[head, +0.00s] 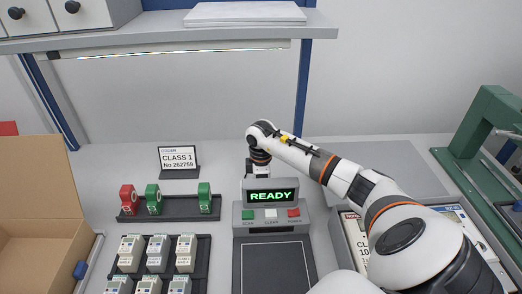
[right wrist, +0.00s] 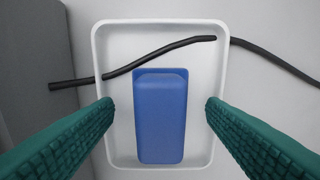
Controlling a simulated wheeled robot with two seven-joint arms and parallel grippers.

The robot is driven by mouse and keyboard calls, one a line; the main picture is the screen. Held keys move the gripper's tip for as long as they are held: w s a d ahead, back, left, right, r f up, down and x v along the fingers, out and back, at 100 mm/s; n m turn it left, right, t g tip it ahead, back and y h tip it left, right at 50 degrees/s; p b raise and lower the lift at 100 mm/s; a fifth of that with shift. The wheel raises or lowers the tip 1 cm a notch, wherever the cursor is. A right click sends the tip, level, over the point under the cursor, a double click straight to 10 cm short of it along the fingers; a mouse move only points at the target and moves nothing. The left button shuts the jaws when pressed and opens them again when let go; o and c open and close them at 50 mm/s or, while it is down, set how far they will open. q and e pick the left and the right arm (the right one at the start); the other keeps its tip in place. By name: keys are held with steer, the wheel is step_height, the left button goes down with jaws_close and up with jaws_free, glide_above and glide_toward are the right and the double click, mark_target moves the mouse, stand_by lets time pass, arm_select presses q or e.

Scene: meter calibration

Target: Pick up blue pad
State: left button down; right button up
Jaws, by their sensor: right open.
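The blue pad (right wrist: 160,115) lies in a shallow white tray (right wrist: 104,60) in the right wrist view. My right gripper (right wrist: 160,103) is open above it, with one green ribbed finger on each side of the pad and visible gaps between. In the head view, my right arm reaches in from the lower right, and its wrist (head: 260,155) is behind the READY display. The fingers, the pad and the tray are hidden there. My left gripper is not in view.
A black cable (right wrist: 160,54) crosses the tray just beyond the pad. A grey block (right wrist: 35,50) stands left of the tray. The READY display (head: 270,196) stands in front of my wrist. Meter racks (head: 155,265) and a cardboard box (head: 40,200) are at left, a document tray (head: 345,235) at right.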

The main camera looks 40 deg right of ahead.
steer(key=shift+f, duration=0.25)
steer(key=c, duration=1.1)
steer(key=shift+o, duration=0.2)
step_height(320, 180, up, 10)
steer(key=shift+r+b, duration=0.1)
steer(key=shift+b, duration=0.5)
